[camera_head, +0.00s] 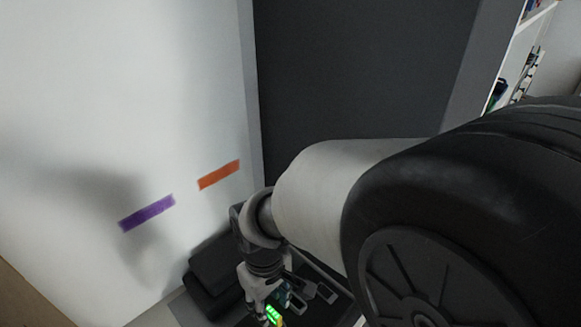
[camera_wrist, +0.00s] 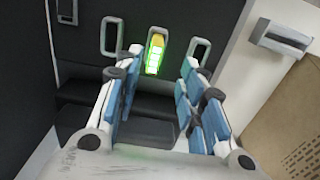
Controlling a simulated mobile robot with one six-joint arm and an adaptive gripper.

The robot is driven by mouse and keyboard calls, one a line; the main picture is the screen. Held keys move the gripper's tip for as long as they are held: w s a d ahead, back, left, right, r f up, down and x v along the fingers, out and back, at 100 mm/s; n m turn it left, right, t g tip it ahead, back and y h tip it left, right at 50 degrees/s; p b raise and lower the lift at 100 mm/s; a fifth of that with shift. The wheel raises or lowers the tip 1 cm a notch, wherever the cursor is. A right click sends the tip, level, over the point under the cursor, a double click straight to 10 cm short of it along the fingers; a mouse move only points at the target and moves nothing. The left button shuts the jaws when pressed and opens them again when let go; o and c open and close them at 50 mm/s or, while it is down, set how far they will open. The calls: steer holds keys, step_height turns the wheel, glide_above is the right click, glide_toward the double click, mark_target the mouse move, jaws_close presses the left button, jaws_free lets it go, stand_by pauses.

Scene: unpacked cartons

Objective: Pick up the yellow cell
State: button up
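The yellow cell (camera_wrist: 156,52) shows in the wrist view as a yellow-topped piece with bright green glowing segments. It sits in one of the light-rimmed slots of a dark panel. In the head view its green glow (camera_head: 273,314) shows at the bottom edge, beside my gripper. My gripper (camera_wrist: 153,66) is open, its blue-padded fingers spread to the left and right of the cell, with a gap on each side. In the head view my gripper (camera_head: 262,306) is small and partly cut off by the frame's lower edge.
Empty light-rimmed slots (camera_wrist: 111,35) and (camera_wrist: 199,52) flank the cell on the dark panel (camera_wrist: 85,45). A grey handle-like bracket (camera_wrist: 282,37) is on the light surface at right, near a brown board (camera_wrist: 290,125). A white wall (camera_head: 120,120) with purple and orange strips stands left.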

mark_target(273, 312)
steer(key=shift+w+d+f+b, duration=0.15)
steer(key=shift+f+b, duration=0.5)
steer(key=shift+f, duration=1.15)
steer(key=shift+w+d+f+b, duration=0.15)
steer(key=shift+f+b, duration=0.45)
steer(key=shift+f, duration=1.15)
steer(key=shift+a, duration=0.1)
steer(key=shift+c, duration=0.2)
jaws_close()
steer(key=shift+r, duration=0.1)
